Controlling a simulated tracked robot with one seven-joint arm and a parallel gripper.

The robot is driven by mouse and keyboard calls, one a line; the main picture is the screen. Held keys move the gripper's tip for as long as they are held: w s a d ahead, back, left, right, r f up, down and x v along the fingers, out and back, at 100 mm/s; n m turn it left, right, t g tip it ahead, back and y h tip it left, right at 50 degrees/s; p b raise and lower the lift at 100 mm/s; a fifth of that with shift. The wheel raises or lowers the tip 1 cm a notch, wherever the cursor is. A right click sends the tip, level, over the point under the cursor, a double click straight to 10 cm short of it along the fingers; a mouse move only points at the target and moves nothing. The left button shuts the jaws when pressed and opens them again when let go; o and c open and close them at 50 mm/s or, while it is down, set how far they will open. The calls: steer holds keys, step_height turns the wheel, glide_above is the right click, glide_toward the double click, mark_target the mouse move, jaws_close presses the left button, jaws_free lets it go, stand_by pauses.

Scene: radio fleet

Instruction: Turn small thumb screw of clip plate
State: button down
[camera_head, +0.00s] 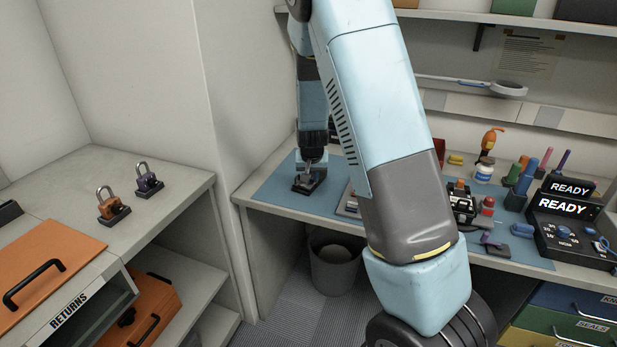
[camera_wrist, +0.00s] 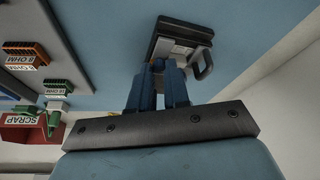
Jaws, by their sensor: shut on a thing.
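The clip plate (camera_head: 308,184) is a small dark block with a grey metal top, at the left end of the blue mat. In the wrist view the clip plate (camera_wrist: 180,38) shows a pale plate and a grey metal loop at its right side. My gripper (camera_head: 309,168) points down onto it. In the wrist view my gripper's (camera_wrist: 163,66) blue fingers are close together at the near edge of the plate, shut on the small thumb screw. The screw itself is hidden between the fingertips.
The blue mat (camera_head: 275,192) lies on the bench, with a charger, bottles and a READY display (camera_head: 562,207) farther right. A bin (camera_head: 335,265) stands under the bench. Two padlock-like pieces (camera_head: 112,207) sit on the left counter. A red SCRAP tray (camera_wrist: 22,130) shows in the wrist view.

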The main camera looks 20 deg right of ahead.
steer(key=shift+m+h, duration=0.3)
steer(key=shift+m, duration=0.5)
stand_by(4.0)
steer(key=c, duration=1.1)
jaws_free()
steer(key=v, duration=1.3)
steer(key=shift+a+r, duration=0.15)
steer(key=shift+r, duration=0.2)
